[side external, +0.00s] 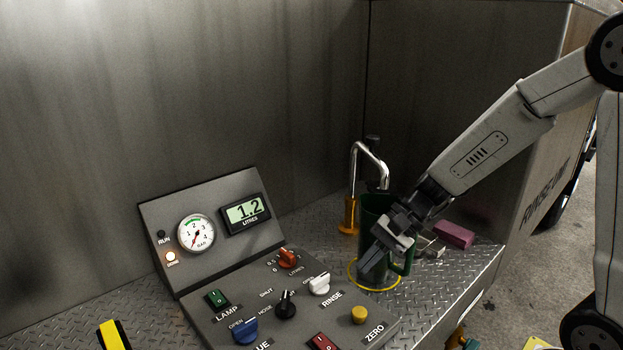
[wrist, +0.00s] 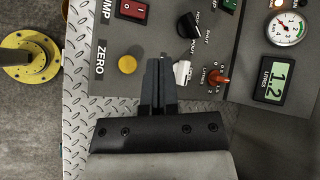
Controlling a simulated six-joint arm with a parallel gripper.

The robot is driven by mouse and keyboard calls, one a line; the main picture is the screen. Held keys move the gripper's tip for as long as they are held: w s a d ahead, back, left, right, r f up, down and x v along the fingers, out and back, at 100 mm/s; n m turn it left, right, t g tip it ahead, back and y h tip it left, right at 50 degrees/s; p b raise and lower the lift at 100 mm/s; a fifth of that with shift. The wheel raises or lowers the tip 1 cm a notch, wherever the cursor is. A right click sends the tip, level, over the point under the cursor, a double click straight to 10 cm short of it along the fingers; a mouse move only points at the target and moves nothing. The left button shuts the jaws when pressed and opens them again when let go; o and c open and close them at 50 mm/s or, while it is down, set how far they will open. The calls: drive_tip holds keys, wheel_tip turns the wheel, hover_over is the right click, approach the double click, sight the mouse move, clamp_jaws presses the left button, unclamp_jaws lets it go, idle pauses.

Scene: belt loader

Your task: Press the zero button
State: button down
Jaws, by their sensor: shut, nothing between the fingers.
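The zero button (side external: 359,314) is a round yellow knob at the right end of the sloped control panel, beside the ZERO label. It also shows in the wrist view (wrist: 127,64), to the left of my fingertips. My gripper (side external: 372,268) is shut and empty. In the side view it is in front of the dark green jug, to the upper right of the button and apart from it. In the wrist view the closed fingers (wrist: 159,65) point at the panel between the button and the white rinse knob (wrist: 182,73). The display (side external: 246,212) reads 1.2 litres.
A green jug (side external: 405,255) stands under a chrome spout (side external: 369,153) inside a yellow ring. The panel holds a white knob (side external: 319,284), a black knob (side external: 286,305), an orange knob (side external: 288,258) and a red switch (side external: 322,342). A pink block (side external: 454,234) lies behind.

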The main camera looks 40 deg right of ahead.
sight(362, 309)
idle(0.5)
drive_tip(key=shift+f, duration=4.35)
drive_tip(key=shift+f, duration=0.95)
drive_tip(key=shift+r, duration=0.95)
drive_tip(key=shift+r, duration=0.15)
drive_tip(key=shift+r, duration=2.35)
